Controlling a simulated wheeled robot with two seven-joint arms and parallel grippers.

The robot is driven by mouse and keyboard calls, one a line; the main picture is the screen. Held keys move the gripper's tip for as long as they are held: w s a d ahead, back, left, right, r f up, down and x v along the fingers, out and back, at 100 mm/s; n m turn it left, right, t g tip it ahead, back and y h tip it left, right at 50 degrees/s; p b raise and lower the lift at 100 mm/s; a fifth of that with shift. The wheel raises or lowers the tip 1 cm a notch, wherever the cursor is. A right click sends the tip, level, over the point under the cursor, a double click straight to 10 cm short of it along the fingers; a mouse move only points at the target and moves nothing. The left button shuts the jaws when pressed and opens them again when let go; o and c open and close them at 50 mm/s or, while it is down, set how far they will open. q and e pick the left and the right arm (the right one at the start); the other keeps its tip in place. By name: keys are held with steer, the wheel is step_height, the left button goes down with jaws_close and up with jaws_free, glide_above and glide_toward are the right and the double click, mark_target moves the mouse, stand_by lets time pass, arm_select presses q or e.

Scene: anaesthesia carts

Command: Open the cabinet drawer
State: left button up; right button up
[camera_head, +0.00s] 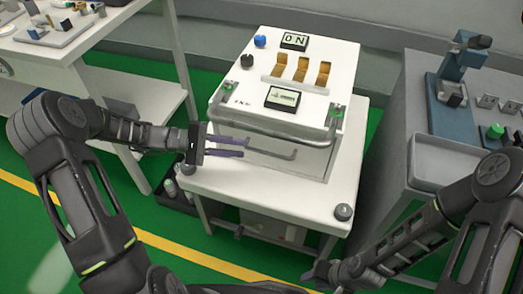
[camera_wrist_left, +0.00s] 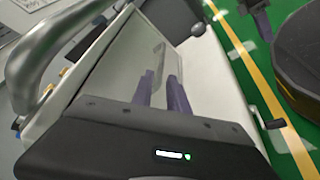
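The white cabinet (camera_head: 308,160) stands on a white wheeled cart in the middle of the head view. A grey drawer handle (camera_head: 275,152) runs across its front, below a thick curved rail (camera_head: 270,128). My left gripper (camera_head: 244,147) reaches in from the left at the cabinet's front. Its two purple fingers are apart, near the left part of the drawer handle. In the left wrist view the fingers (camera_wrist_left: 162,92) point toward the cabinet front, with a gap between them. I cannot tell whether the handle lies between them. My right gripper (camera_head: 325,272) is low at the front; its fingers are unclear.
The cart top (camera_head: 220,185) has free room before the cabinet and a round grey knob (camera_head: 343,212) at its front corner. A grey bench (camera_head: 400,140) with a blue device (camera_head: 455,70) stands at right. A white table (camera_head: 90,40) stands at left.

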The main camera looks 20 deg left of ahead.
mark_target(260, 150)
arm_select(q)
steer(key=x, duration=0.7)
steer(key=shift+d, duration=0.15)
jaws_close()
steer(key=shift+f, duration=0.1)
stand_by(1.1)
